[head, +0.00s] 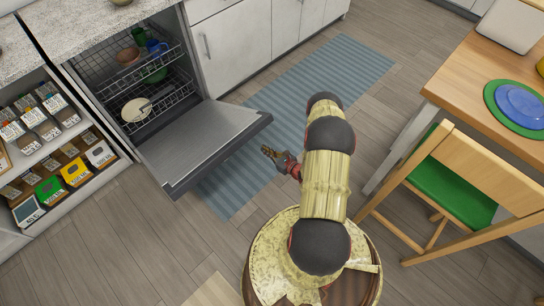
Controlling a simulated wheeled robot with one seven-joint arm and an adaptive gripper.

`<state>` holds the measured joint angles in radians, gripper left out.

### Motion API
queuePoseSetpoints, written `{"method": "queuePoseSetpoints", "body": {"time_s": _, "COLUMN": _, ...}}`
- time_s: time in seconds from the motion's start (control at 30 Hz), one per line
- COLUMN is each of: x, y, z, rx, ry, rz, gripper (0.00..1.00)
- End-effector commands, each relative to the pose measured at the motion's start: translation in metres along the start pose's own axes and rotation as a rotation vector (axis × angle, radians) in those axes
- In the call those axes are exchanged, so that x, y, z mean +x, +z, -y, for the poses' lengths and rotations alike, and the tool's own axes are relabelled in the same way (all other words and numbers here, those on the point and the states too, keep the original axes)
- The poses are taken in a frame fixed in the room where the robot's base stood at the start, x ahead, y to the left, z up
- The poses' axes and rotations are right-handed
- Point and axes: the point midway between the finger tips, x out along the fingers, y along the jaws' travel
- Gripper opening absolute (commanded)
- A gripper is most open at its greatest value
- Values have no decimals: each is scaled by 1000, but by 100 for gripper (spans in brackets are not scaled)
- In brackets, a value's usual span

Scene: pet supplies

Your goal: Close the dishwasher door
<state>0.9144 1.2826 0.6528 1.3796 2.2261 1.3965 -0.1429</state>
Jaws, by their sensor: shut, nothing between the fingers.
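The dishwasher door (198,142) is folded down and open, its steel inner face up, at the left of the head view. The dishwasher (187,52) is set under the counter, with its wire racks (158,98) and dishes showing inside. My gripper (268,152) is shut and empty. It appears just right of the door's outer edge, over the floor and rug. I cannot tell its height relative to the door. My arm hides part of the rug and floor behind it.
A blue striped rug (330,75) lies before white cabinets (240,45). At the right are a wooden table (460,88) and a chair with a green seat (450,190). A shelf of boxed goods (48,150) stands left of the dishwasher. Grey floor (120,240) is clear at lower left.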

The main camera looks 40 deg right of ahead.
Motion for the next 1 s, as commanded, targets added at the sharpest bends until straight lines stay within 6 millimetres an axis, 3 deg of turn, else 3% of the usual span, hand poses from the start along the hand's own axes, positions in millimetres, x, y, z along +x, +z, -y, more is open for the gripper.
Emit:
{"method": "queuePoseSetpoints", "body": {"time_s": 0.13, "x": 30, "y": -2, "z": -2, "rx": -2, "ry": 4, "rz": 0, "gripper": 0}}
{"method": "queuePoseSetpoints", "body": {"time_s": 0.2, "x": 30, "y": 12, "z": 0, "rx": -2, "ry": 1, "rz": 0, "gripper": 0}}
{"method": "queuePoseSetpoints", "body": {"time_s": 0.4, "x": 34, "y": 32, "z": 0, "rx": -2, "ry": 2, "rz": 0, "gripper": 0}}
{"method": "queuePoseSetpoints", "body": {"time_s": 1.0, "x": 34, "y": 44, "z": 1, "rx": -1, "ry": 1, "rz": -4, "gripper": 0}}
